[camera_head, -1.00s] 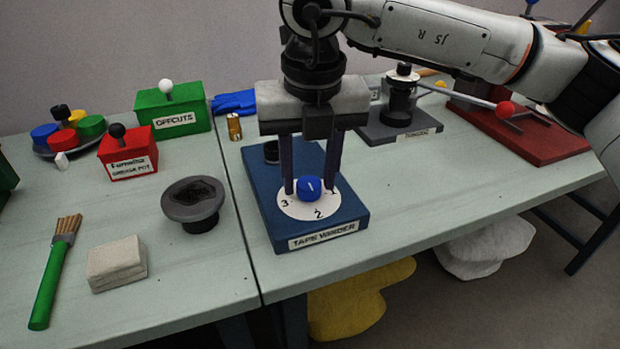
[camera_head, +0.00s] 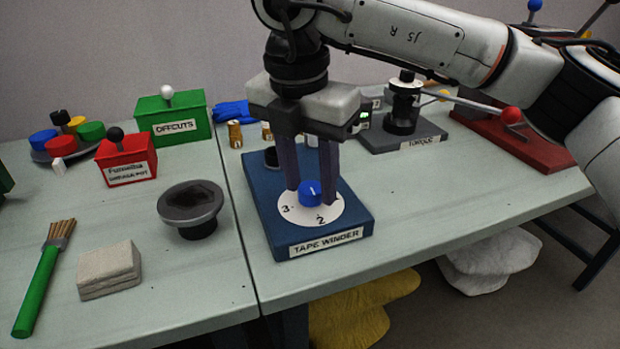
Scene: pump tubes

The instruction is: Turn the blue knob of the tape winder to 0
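The tape winder (camera_head: 258,200) is a blue box on the bench with a white dial (camera_head: 340,211) on top, and the figures 3 and 2 show. The blue knob (camera_head: 311,193) sits at the dial's centre with a short white mark on its top. My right gripper (camera_head: 310,196) comes down from above, its two dark fingers on either side of the knob; it looks open, without a clear grip. The right finger covers part of the dial, and no 0 can be seen. My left gripper is not in view.
Small brass-coloured cylinders (camera_head: 235,134) stand behind the winder. A black funnel-like bowl (camera_head: 190,205) is to its left. The bench front to the right is clear.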

